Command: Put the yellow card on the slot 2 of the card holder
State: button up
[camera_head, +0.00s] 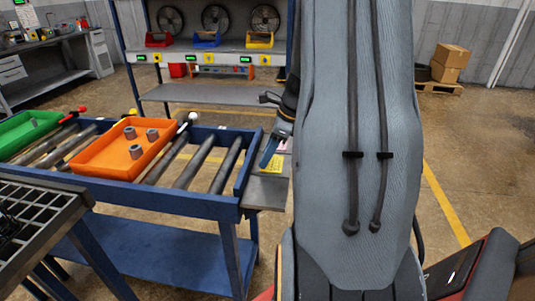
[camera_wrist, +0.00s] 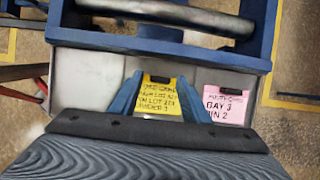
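The yellow card (camera_wrist: 160,102) with printed text lies on the grey card holder ledge (camera_wrist: 85,75), with a dark tab at its top edge. The ledge is fixed at the end of the blue roller table. The card also shows as a small yellow patch in the head view (camera_head: 274,165). My gripper (camera_wrist: 161,78) is open, its two blue fingers on either side of the yellow card and slightly overlapping its edges. Whether they touch it cannot be told. A pink card (camera_wrist: 228,106) lies to the right. Slot numbers are not readable.
The left part of the ledge is bare. An orange tray (camera_head: 122,165) with several metal cylinders and a green tray (camera_head: 25,131) sit on the rollers. A dark grid rack (camera_head: 30,215) stands at the left front. My arm hides much of the right side.

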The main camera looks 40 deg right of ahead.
aim_at(282, 164)
jog(key=b+v, duration=0.1)
jog(key=v, duration=1.1)
jog(key=shift+r, duration=0.15)
dwell(0.3)
